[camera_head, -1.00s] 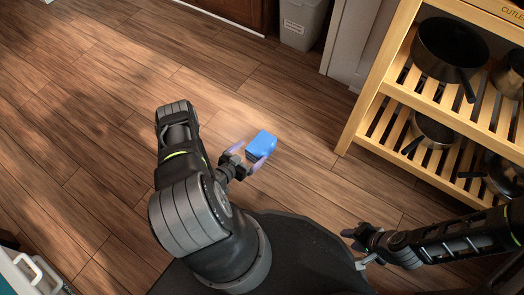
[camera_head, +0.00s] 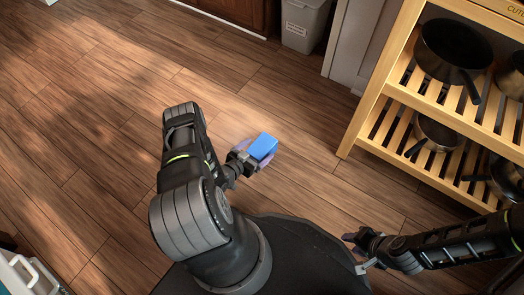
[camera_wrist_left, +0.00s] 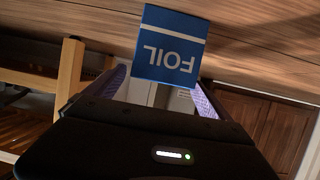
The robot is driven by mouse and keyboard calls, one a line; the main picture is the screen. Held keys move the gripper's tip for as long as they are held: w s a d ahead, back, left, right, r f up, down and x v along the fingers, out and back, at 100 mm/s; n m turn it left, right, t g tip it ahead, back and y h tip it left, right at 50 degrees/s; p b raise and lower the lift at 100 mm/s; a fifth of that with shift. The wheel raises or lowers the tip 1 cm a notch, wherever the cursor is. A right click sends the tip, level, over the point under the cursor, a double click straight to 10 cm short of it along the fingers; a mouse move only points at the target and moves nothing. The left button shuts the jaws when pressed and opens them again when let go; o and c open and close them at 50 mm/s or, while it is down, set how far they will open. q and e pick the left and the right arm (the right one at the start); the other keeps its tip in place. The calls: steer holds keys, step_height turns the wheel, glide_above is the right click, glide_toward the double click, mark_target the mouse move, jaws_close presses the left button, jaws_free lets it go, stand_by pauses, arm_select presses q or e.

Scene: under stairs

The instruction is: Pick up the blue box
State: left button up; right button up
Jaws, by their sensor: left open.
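The blue box (camera_head: 263,145) is in the middle of the head view, over the wooden floor. In the left wrist view the blue box (camera_wrist_left: 170,45) shows a white stripe and the word FOIL upside down. My left gripper (camera_head: 257,157) is open at the box, with its purple-padded fingers low on either side. The left wrist view shows the fingers (camera_wrist_left: 160,80) apart with the box's near end between them; whether the pads touch it I cannot tell. My right gripper (camera_head: 362,243) is at the lower right, away from the box; its opening is unclear.
A wooden shelf rack (camera_head: 372,105) with dark pans (camera_head: 452,50) stands at the right. A grey bin (camera_head: 303,25) is at the back by a cabinet. The wooden floor (camera_head: 90,110) is clear on the left.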

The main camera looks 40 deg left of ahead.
arm_select(q)
steer(key=b+x, duration=0.1)
steer(key=x, duration=0.1)
steer(key=shift+w+f, duration=0.3)
steer(key=shift+f, duration=0.05)
steer(key=shift+w, duration=0.4)
arm_select(e)
steer(key=shift+w+f, duration=0.15)
steer(key=shift+f, duration=0.75)
arm_select(q)
steer(key=shift+c, duration=0.4)
steer(key=c, duration=1.7)
